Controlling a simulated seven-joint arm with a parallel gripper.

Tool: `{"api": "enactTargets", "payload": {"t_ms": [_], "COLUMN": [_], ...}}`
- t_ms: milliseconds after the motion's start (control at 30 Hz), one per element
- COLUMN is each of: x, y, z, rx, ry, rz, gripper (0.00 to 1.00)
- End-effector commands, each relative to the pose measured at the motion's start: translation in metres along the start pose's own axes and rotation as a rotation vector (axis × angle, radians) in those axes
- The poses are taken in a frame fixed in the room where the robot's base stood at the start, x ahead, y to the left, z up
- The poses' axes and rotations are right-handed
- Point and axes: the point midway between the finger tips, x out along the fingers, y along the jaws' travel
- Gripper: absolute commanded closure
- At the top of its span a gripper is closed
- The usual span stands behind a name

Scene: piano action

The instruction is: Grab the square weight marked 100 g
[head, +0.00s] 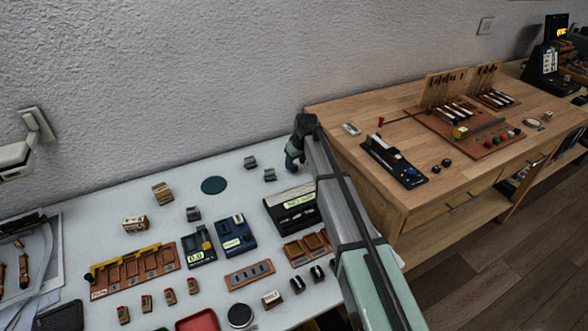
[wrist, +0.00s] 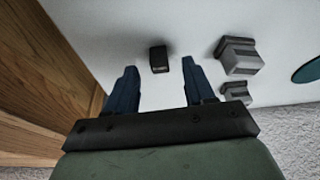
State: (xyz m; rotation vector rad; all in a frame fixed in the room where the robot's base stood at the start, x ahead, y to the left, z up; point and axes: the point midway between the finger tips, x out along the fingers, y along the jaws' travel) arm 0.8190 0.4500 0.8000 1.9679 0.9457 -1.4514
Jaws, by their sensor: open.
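My gripper (head: 292,162) is open above the far right end of the white table. In the wrist view, a small dark block (wrist: 158,62) stands on the table beyond and between the two blue fingers, with free space on both sides. In the head view I cannot make it out behind my gripper. Two grey square-based blocks, one (wrist: 240,57) and another (wrist: 237,93), are to the right of the fingers in the wrist view. They also show in the head view, the nearer one (head: 270,174) and the farther one (head: 250,162). No 100 g mark is readable on any block.
The white table (head: 95,231) meets a wooden desk (head: 335,117) close to my gripper. A teal disc (head: 213,185) lies left of the grey blocks. A black case (head: 291,209), another grey block (head: 193,213) and wooden trays stand nearer. The wall rises behind.

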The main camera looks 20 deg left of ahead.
Motion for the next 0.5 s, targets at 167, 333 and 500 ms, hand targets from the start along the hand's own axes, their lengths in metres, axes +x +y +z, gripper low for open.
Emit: {"api": "enactTargets", "payload": {"t_ms": [167,333,500], "x": [0.022,0.025,0.025], "y": [0.0,0.0,0.0], "z": [-0.001,0.0,0.0], "rx": [0.001,0.001,0.001], "ry": [0.0,0.001,0.001], "rz": [0.001,0.002,0.002], "gripper": [0.47,0.47,0.54]}}
